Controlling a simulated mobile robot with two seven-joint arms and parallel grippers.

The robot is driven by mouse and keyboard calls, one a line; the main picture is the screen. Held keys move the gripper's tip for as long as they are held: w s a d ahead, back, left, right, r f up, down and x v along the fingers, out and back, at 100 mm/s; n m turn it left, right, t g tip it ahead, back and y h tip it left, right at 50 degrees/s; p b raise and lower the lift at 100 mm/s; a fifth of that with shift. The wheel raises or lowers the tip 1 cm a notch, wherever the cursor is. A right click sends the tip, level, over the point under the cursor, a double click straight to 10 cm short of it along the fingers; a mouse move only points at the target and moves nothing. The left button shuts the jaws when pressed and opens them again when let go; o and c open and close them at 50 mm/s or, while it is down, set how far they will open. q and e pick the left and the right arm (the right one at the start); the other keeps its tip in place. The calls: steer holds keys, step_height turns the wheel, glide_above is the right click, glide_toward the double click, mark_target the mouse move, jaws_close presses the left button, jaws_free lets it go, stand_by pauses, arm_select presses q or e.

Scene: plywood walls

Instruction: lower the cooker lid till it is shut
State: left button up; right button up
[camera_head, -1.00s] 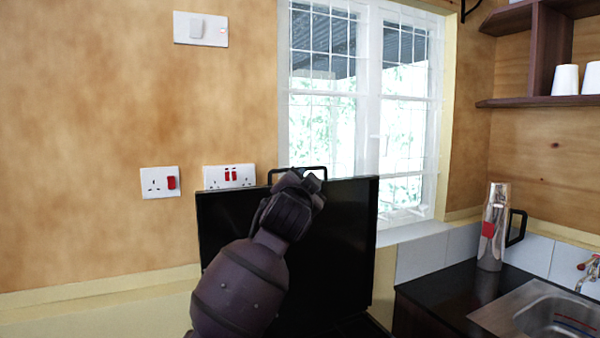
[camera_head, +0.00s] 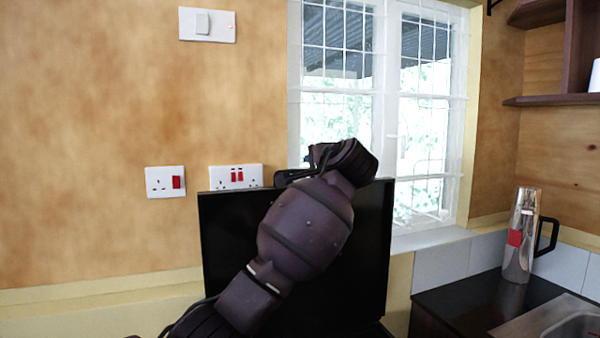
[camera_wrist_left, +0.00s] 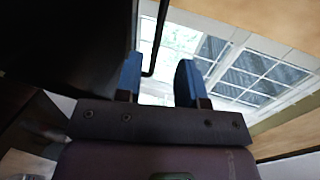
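The black cooker lid (camera_head: 225,240) stands upright, a wide dark panel in front of the wall. It fills the upper left of the left wrist view (camera_wrist_left: 65,45). Its thin black handle (camera_head: 283,177) is at the top edge, partly covered by my left arm. In the left wrist view the handle bar (camera_wrist_left: 157,42) appears between the blue fingers of my left gripper (camera_wrist_left: 158,80). The fingers are apart; I cannot tell whether they touch the bar. In the head view my left wrist hides the fingertips. My right gripper is out of view. The cooker body is mostly hidden.
A barred window (camera_head: 385,110) is behind the lid. To the right, a dark counter (camera_head: 470,300) holds a metal flask (camera_head: 520,245) and a sink (camera_head: 565,320). Sockets (camera_head: 236,177) and a wooden shelf (camera_head: 555,98) are on the walls.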

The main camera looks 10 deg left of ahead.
mark_target(298, 171)
arm_select(q)
steer(key=p+x, duration=0.2)
steer(key=x, duration=0.9)
steer(key=shift+p, duration=0.4)
jaws_close()
